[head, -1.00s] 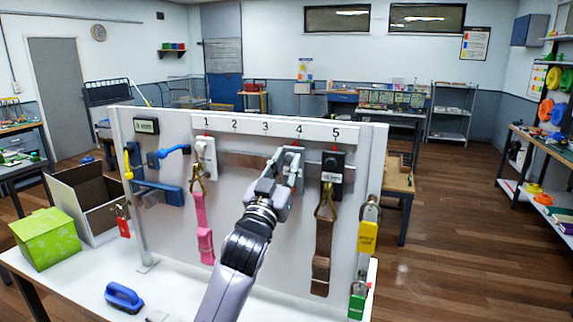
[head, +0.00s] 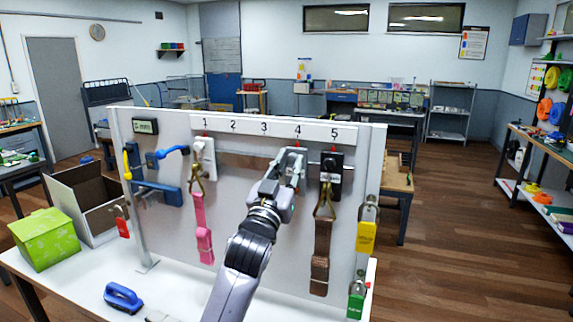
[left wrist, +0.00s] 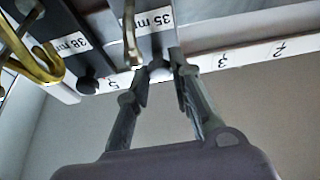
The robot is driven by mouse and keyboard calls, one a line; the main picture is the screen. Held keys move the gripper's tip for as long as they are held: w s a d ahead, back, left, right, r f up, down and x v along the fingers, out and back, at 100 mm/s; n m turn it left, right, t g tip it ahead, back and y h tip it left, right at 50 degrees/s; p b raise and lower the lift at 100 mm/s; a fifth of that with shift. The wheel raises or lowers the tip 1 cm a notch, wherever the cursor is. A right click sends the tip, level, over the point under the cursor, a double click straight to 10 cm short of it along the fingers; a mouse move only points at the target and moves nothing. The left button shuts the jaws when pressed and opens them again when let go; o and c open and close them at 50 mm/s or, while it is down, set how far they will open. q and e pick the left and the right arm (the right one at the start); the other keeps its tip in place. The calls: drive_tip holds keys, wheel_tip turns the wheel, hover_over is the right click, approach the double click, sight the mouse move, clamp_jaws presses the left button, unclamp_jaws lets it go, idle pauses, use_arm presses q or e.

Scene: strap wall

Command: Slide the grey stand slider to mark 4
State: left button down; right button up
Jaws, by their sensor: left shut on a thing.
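The grey slider (head: 299,159) sits on the wall's rail below the number strip (head: 270,128), under mark 4. My left gripper (head: 286,163) is at this slider, and its fingers hide part of it. In the left wrist view, my left gripper's fingers (left wrist: 160,80) are closed in around a metal part of the grey slider (left wrist: 157,22), which carries a "35 mm" label. Marks 5, 3 and 2 show upside down there; mark 4 is hidden behind the slider. My right gripper is not in view.
A white slider (head: 203,158) with a pink strap hangs under mark 1. A black slider (head: 331,172) with a brown strap (head: 321,255) hangs close by under mark 5. Yellow (head: 366,237) and green padlocks hang at the right edge. A blue-handled tool (head: 123,297) lies on the table.

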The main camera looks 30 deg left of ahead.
use_arm(q)
drive_tip(key=c, duration=1.4)
unclamp_jaws()
drive_tip(key=shift+c, duration=0.2)
drive_tip(key=v, duration=1.2)
